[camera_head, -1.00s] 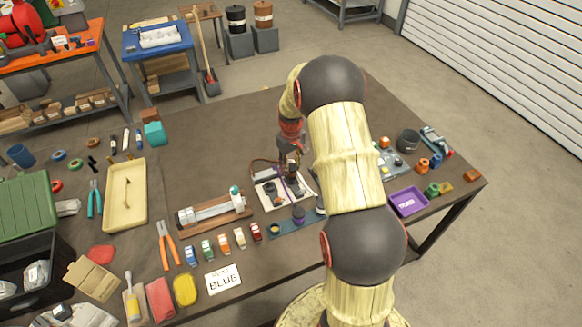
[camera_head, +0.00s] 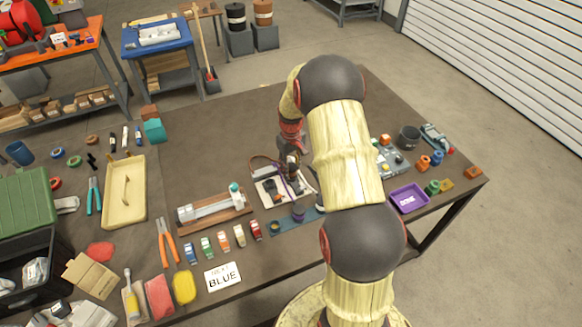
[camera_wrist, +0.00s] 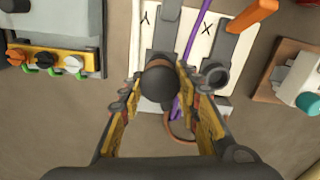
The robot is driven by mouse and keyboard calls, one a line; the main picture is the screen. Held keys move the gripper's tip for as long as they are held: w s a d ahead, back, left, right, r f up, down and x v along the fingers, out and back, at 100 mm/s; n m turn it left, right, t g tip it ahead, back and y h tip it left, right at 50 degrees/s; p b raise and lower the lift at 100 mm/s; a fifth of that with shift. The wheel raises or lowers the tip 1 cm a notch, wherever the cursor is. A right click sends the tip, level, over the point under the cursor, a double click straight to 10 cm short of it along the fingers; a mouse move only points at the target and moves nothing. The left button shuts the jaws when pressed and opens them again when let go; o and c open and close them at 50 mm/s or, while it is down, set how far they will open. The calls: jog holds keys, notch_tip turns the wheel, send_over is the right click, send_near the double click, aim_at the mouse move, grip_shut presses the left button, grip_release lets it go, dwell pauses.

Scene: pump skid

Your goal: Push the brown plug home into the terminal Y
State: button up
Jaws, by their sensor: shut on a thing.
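The white terminal board (camera_head: 264,200) lies on the table under my gripper (camera_head: 291,172). In the wrist view the board (camera_wrist: 226,52) carries the letters Y and X. Terminal Y (camera_wrist: 163,35) is the dark fitting beside the Y, and terminal X (camera_wrist: 216,74) is to its right. My gripper (camera_wrist: 160,88) is shut on the brown plug (camera_wrist: 158,82), seen from above as a dark round end in line with terminal Y. A brown cable (camera_wrist: 180,138) loops below it. The plug's lower end is hidden, so I cannot tell how deep it sits.
A purple cable (camera_wrist: 192,38) runs between the two terminals, close to my right finger. A wooden stand with a white cylinder (camera_head: 213,211) is left of the board. A grey box with knobs (camera_head: 391,160) is to the right. Small coloured blocks line the front.

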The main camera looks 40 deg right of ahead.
jog(key=shift+f, duration=0.5)
jog(key=o, duration=1.4)
jog(key=shift+c, duration=0.2)
notch_tip(320, 180, up, 12)
